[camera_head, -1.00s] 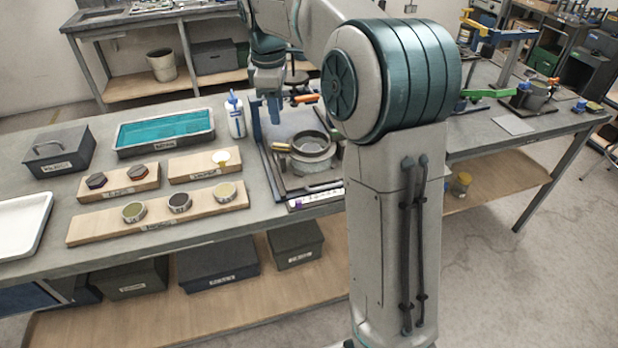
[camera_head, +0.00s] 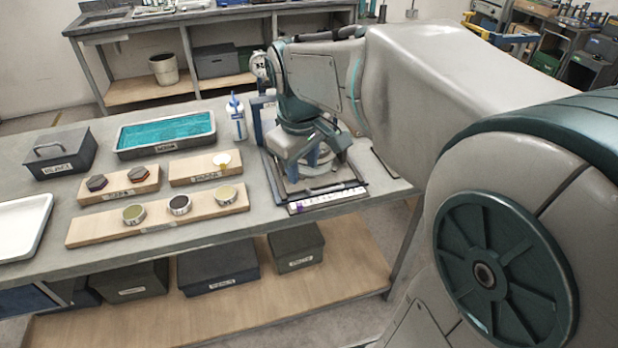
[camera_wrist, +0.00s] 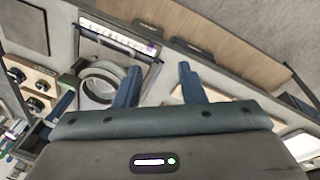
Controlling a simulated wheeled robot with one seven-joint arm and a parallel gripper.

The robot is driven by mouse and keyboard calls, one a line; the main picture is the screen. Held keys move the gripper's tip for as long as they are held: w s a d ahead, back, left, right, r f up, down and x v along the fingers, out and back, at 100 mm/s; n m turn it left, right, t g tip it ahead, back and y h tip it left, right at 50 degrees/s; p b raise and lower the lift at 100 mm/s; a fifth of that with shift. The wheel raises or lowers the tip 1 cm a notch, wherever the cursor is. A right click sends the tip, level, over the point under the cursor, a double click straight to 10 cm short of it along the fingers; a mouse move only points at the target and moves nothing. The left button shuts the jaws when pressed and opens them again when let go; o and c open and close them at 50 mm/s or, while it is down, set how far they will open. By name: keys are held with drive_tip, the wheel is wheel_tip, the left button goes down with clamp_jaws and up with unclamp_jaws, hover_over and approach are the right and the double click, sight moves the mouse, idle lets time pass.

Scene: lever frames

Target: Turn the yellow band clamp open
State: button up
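The round ring fixture (camera_wrist: 86,92) shows in the wrist view, left of my fingers. It stands on the dark-edged base (camera_wrist: 117,32), which also shows in the head view (camera_head: 327,196). In the head view, my wrist and forearm cover most of the fixture. I cannot make out the yellow band clamp in either current view. My gripper (camera_wrist: 159,83) is open in the wrist view, its two blue fingers apart with nothing seen held between them. The left finger overlaps the ring's right side in the picture; I cannot tell whether they touch.
A white bottle (camera_head: 237,118) and a blue upright (camera_head: 257,122) stand left of my wrist. Wooden boards with round pieces (camera_head: 160,222), a teal-filled tray (camera_head: 166,147) and a dark lidded box (camera_head: 60,157) occupy the bench further left.

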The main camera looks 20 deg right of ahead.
drive_tip(key=shift+s+d+f+m, duration=0.1)
drive_tip(key=shift+s+f+m, duration=0.15)
drive_tip(key=shift+s, duration=0.3)
drive_tip(key=shift+s+f+m, duration=0.25)
drive_tip(key=shift+s+m, duration=0.05)
drive_tip(key=shift+s, duration=0.25)
drive_tip(key=shift+s+d+f+m, duration=0.1)
drive_tip(key=shift+s+f+m, duration=0.15)
drive_tip(key=shift+s, duration=0.3)
